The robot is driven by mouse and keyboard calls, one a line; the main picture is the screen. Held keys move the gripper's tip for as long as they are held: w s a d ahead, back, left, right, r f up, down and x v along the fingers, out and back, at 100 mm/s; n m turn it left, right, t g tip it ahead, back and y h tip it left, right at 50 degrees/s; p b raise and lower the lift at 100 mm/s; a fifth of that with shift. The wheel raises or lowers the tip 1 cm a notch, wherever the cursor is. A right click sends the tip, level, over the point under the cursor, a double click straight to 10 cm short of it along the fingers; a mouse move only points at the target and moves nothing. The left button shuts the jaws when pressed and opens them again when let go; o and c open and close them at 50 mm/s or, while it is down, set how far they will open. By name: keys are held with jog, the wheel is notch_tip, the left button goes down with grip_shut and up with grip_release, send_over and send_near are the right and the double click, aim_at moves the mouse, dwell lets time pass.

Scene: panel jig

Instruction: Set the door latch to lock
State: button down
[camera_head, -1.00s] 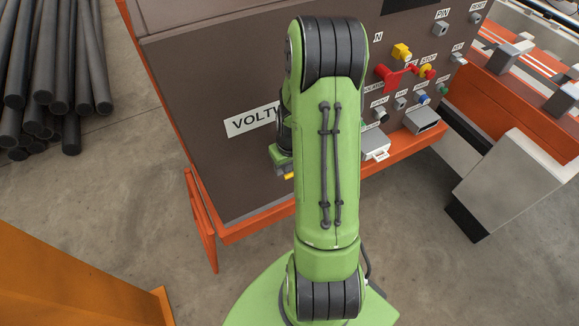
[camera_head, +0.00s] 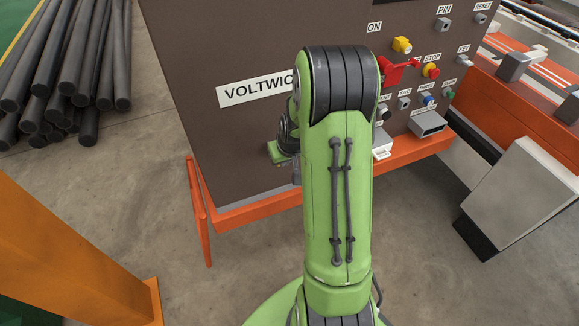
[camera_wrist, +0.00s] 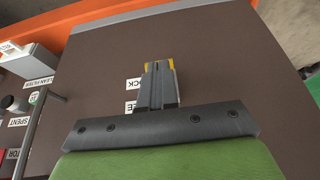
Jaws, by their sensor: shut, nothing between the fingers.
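In the wrist view my gripper (camera_wrist: 158,66) is shut, with yellow fingertips together in front of the brown panel (camera_wrist: 205,60). Just left of the fingers are two white labels, partly covered; their visible ends read "CK" (camera_wrist: 134,84) and "EE" (camera_wrist: 131,107). I cannot make out the door latch itself; it may be hidden behind the fingers. Whether the fingers touch anything there, I cannot tell. In the head view the fingers and this part of the panel are hidden behind my green arm.
The panel face (camera_head: 215,140) carries a cut-off "VOLTWIC" sign (camera_head: 255,88), a red switch (camera_head: 392,70) and several buttons at right. An orange rail (camera_head: 255,207) runs along its bottom. Dark pipes (camera_head: 75,70) lie at left. A grey rod (camera_wrist: 40,120) shows left in the wrist view.

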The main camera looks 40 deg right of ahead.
jog(key=shift+s+a+f+b, duration=0.1)
jog(key=shift+s+f+b, duration=0.05)
jog(key=shift+f+b, duration=0.7)
jog(key=shift+s+f+b, duration=0.1)
jog(key=shift+f+b, duration=0.65)
jog(key=shift+b, duration=0.05)
jog(key=shift+r, duration=0.1)
